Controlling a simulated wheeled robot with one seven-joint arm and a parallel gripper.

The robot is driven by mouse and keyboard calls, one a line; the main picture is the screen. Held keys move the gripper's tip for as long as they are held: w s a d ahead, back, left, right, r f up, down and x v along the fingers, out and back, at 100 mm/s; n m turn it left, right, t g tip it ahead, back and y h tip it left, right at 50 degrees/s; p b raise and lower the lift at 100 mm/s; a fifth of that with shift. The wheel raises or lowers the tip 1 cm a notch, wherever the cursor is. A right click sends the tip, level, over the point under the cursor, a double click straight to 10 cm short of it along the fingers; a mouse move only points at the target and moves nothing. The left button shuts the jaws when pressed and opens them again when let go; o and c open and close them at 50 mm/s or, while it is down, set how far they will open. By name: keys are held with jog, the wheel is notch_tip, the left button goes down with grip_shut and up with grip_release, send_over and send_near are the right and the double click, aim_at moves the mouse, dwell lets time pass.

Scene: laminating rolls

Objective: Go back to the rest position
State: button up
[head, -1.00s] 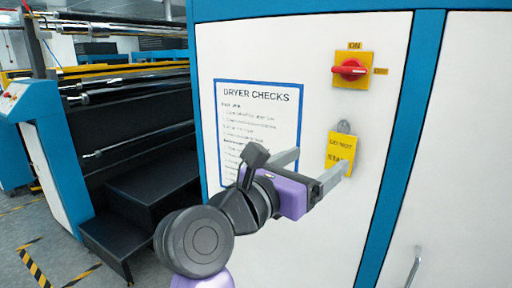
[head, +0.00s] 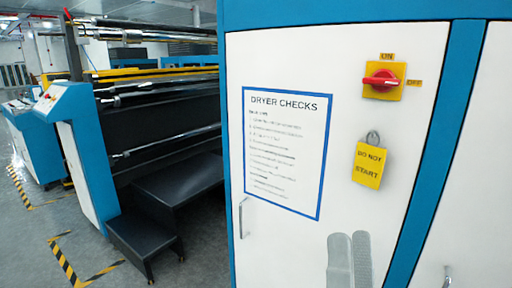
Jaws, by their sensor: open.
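My gripper (head: 351,260) shows only as two grey fingers side by side at the bottom edge of the view, in front of the white cabinet door (head: 290,60). It is open, with nothing seen between the fingers; the rest of my arm is out of view. A yellow "DO NOT START" tag (head: 369,166) with a grey shackle is on the door, above and apart from my fingers. Above it is a red rotary switch (head: 381,79) on a yellow plate, its handle level and pointing toward the OFF label.
A "DRYER CHECKS" sheet (head: 286,150) is on the door. Door handles (head: 243,217) and (head: 447,276) stick out. At left are black steps (head: 145,245), a roller machine (head: 160,125) and a blue and white console (head: 85,165). Grey floor with striped tape is open at lower left.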

jog(key=s+d+f+n+g+y, duration=0.2)
jog(key=s+f+n+g+y, duration=0.25)
jog(key=f, duration=0.45)
jog(key=s+d+f+n+g+y, duration=0.1)
jog(key=s+f+n+g, duration=0.2)
jog(key=s+f+n, duration=0.35)
jog(key=s+d+f+g+h, duration=0.2)
jog(key=s+f+g, duration=0.1)
jog(key=s+f, duration=0.3)
jog(key=s+d+f+g+h, duration=0.2)
jog(key=s+f, duration=0.3)
jog(key=s, duration=0.4)
jog(key=shift+d+f+n+g+p, duration=0.4)
jog(key=shift+d+g, duration=0.15)
jog(key=shift+d, duration=0.05)
